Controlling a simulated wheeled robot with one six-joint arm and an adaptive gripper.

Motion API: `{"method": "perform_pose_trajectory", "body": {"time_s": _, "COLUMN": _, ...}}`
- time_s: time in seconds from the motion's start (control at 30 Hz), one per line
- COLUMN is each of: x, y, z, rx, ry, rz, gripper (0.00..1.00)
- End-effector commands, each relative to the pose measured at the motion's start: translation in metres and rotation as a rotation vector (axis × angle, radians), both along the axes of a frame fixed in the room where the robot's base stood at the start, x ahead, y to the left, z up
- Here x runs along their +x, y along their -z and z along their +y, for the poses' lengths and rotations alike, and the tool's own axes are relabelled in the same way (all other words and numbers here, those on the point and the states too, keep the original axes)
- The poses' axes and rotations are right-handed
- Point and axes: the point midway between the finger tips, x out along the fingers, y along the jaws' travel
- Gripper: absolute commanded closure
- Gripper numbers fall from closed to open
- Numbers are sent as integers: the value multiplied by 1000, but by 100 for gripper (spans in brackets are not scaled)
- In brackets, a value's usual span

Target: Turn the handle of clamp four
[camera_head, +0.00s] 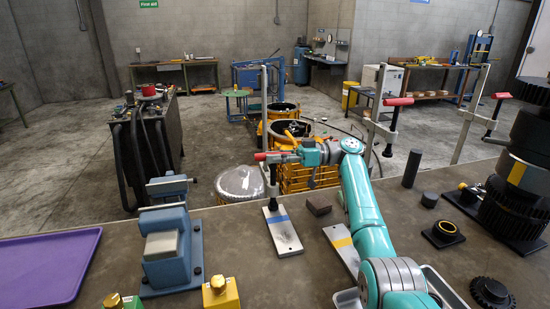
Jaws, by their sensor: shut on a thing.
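Three upright clamps with red handles stand along the bench. No number shows on them, so I cannot tell from marks which is clamp four. The left clamp's red handle (261,157) sits above a dark spindle, by a pale plate (283,232) with a blue stripe. My gripper (283,157) reaches in from the right at that handle and appears shut on it; the fingers are small and partly hidden. The middle clamp handle (397,102) and right clamp handle (501,96) are apart from my gripper.
A blue vise-like fixture (170,245) and purple tray (45,268) are at left. A yellow-striped plate (343,243) lies beside my arm. A dark gear stack (520,185) stands at right. Yellow housings (300,177) stand beyond the bench edge.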

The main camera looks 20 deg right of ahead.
Motion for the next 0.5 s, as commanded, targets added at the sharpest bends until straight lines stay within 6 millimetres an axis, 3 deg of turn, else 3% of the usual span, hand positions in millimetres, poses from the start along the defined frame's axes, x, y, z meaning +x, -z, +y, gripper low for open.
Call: {"method": "perform_pose_trajectory", "body": {"time_s": 0.5, "x": 2, "y": 0, "z": 0, "rx": -2, "ry": -137, "rz": 3, "gripper": 100}}
